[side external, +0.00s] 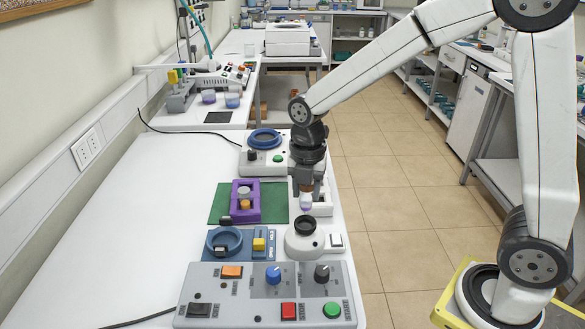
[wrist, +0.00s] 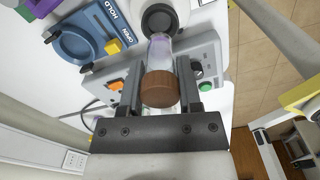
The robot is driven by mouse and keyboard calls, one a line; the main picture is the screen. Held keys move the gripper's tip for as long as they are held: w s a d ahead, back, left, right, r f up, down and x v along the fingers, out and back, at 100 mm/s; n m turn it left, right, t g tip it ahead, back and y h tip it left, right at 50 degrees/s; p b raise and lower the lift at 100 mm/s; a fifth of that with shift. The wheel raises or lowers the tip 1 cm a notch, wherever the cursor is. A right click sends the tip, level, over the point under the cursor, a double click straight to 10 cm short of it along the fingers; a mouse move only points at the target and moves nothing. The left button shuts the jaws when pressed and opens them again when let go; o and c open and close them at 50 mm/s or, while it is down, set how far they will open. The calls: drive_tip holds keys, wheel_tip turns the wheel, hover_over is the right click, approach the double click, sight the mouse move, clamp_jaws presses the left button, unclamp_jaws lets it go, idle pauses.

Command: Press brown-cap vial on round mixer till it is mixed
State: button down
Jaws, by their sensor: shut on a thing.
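My gripper (side external: 306,186) is shut on the brown-cap vial (side external: 306,201), which hangs upright with its clear, purple-tinted bottom down. In the wrist view the brown cap (wrist: 160,90) sits between the two fingers, and the vial body (wrist: 160,50) points at the mixer. The round mixer (side external: 303,245) is a white rounded unit with a black cup (side external: 305,225) on top. The vial's bottom is just above the cup in the side view, with a small gap. In the wrist view the vial's end overlaps the black cup (wrist: 160,18).
A purple rack (side external: 251,210) with a vial stands on a green mat (side external: 218,202) left of the vial. A blue fixture (side external: 215,255) with a yellow switch is left of the mixer. A control panel (side external: 255,312) lies in front. A blue-ringed device (side external: 264,157) stands behind.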

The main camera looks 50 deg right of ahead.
sight(306, 208)
drive_tip(key=shift+f, duration=2.2)
drive_tip(key=shift+f, duration=0.45)
drive_tip(key=shift+r, duration=0.1)
idle(4.0)
drive_tip(key=shift+r, duration=3.45)
